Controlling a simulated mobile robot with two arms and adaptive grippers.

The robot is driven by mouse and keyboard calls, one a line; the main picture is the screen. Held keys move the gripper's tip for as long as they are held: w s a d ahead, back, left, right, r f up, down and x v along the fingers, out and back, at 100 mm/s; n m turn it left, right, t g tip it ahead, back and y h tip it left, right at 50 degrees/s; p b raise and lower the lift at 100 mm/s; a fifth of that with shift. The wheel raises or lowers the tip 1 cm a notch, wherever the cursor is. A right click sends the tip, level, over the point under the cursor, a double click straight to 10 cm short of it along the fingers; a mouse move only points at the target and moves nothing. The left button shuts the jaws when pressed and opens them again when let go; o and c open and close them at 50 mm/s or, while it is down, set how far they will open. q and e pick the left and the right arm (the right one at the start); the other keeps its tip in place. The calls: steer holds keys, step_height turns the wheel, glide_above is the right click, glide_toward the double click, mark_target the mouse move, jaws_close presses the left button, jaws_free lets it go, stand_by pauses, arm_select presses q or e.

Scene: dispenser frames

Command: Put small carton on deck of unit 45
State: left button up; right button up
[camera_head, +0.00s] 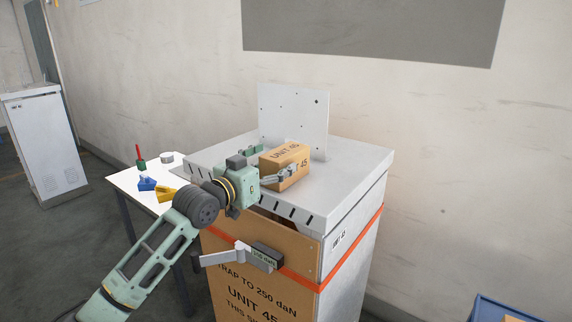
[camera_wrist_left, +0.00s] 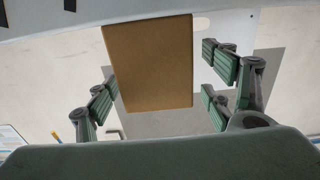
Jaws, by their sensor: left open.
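The small carton (camera_head: 284,164) is a brown box marked "UNIT 45". It sits on the pale grey deck (camera_head: 345,160) of the unit, in front of an upright white plate (camera_head: 292,118). My left gripper (camera_head: 268,166) is at the carton, with a finger along its near side. In the left wrist view the carton (camera_wrist_left: 148,62) lies between the open green-padded fingers of the left gripper (camera_wrist_left: 165,82). The left finger is close to the carton's edge; a gap shows on the right. Contact cannot be told. My right gripper is not in view.
An orange strap (camera_head: 345,250) with a tensioner (camera_head: 262,257) holds a brown panel (camera_head: 235,285) against the unit's front. A side table (camera_head: 128,182) at left holds a red-handled tool and blue and yellow items. A cabinet (camera_head: 42,140) stands further left. A blue bin (camera_head: 500,310) is at lower right.

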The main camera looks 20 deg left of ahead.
arm_select(q)
steer(key=shift+w+d+r+p, duration=0.15)
steer(key=shift+w+p, duration=0.15)
steer(key=p+x, duration=0.1)
steer(key=x, duration=0.2)
steer(key=shift+w+d, duration=0.2)
steer(key=shift+w+d+f+p, duration=0.2)
steer(key=shift+w+p, duration=0.15)
steer(key=shift+w, duration=0.15)
steer(key=shift+a, duration=0.1)
steer(key=shift+s, duration=0.1)
steer(key=c, duration=1.5)
steer(key=shift+r, duration=0.1)
steer(key=shift+c, duration=1.3)
